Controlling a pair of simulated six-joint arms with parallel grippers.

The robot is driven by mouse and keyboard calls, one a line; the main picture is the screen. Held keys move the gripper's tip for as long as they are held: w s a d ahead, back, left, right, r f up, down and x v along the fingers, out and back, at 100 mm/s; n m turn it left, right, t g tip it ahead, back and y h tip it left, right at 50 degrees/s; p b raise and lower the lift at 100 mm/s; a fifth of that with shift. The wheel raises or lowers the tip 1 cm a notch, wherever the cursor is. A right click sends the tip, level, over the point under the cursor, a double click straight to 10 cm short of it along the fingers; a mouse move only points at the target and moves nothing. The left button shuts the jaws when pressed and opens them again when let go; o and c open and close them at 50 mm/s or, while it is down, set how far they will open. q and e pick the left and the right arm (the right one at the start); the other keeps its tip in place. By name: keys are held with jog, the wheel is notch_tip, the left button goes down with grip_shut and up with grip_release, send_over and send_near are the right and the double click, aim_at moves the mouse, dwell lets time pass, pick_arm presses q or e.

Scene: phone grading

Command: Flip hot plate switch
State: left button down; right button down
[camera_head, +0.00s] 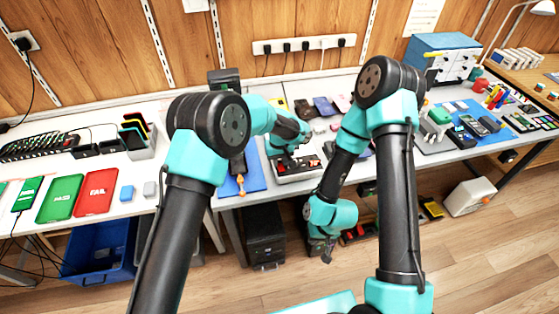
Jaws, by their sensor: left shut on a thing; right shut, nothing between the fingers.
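The hot plate (296,174) is a low, pale box with a dark front. It sits at the front edge of the bench, with a small red spot (314,163) at its right that looks like a switch. My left gripper (291,153) is right over the hot plate, pointing down. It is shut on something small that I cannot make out. My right gripper (326,256) hangs low in front of the bench, below the tabletop. It is shut and empty, apart from the hot plate.
A blue mat (253,181) with an orange-tipped tool (241,184) lies left of the hot plate. Green (61,197) and red (96,192) trays are far left. A blue-topped drawer cabinet (441,45) stands back right. Below are a blue bin (98,250) and a black case (264,238).

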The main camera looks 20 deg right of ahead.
pick_arm(q)
jog(key=shift+s+t, duration=0.1)
jog(key=shift+t, duration=0.3)
jog(key=shift+a+r+t, duration=0.1)
jog(key=shift+r+t, duration=0.05)
jog(key=shift+t, duration=0.35)
jog(key=shift+s+r+t, duration=0.1)
jog(key=shift+s+t, duration=0.1)
jog(key=shift+t, duration=0.6)
jog(key=c, duration=1)
grip_release()
jog(key=shift+o, duration=0.2)
jog(key=v, duration=1.7)
jog(key=shift+r, duration=0.2)
